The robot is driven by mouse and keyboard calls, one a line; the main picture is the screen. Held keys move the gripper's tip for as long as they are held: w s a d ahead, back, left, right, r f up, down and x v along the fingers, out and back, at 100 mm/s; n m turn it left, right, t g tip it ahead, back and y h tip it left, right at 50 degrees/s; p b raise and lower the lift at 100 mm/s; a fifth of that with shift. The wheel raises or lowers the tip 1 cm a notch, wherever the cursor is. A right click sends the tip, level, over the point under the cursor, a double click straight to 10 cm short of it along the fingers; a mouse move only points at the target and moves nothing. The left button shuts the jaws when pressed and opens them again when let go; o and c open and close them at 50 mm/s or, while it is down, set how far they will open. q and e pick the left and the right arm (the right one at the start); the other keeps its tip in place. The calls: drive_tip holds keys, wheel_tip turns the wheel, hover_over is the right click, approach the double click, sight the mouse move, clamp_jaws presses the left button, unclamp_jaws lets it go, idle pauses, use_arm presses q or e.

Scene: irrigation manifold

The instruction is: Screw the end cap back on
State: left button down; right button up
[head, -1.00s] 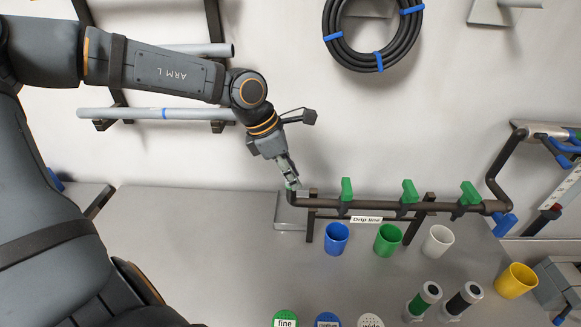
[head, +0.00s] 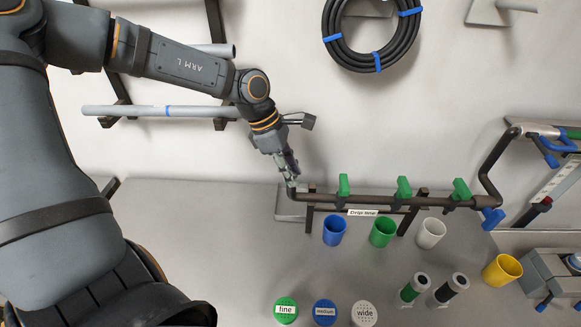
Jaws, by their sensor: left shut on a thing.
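The dark manifold pipe (head: 378,200) runs along the back of the bench, with several green valve handles (head: 404,188) standing on it and a "Drip line" label below. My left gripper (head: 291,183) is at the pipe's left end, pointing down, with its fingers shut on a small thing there. That thing is mostly hidden by the fingers, so I cannot tell how it sits on the pipe end. My right gripper is not in view.
Blue (head: 335,231), green (head: 383,231) and white (head: 431,233) cups stand before the pipe. A yellow cup (head: 502,270) is at right. Lids marked fine (head: 286,311), medium (head: 325,312) and wide (head: 364,314) lie in front. The bench's left part is clear.

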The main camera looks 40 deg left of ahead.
use_arm(q)
drive_tip(key=shift+s+d+f, duration=0.1)
drive_tip(key=shift+s, duration=0.05)
drive_tip(key=c, duration=1.4)
unclamp_jaws()
drive_tip(key=o, duration=0.4)
drive_tip(key=shift+d, duration=0.2)
drive_tip(key=shift+o, duration=1.3)
drive_tip(key=shift+a, duration=0.15)
drive_tip(key=shift+r, duration=0.25)
drive_tip(key=shift+r+p, duration=1.65)
drive_tip(key=shift+r, duration=1.3)
drive_tip(key=shift+f, duration=0.1)
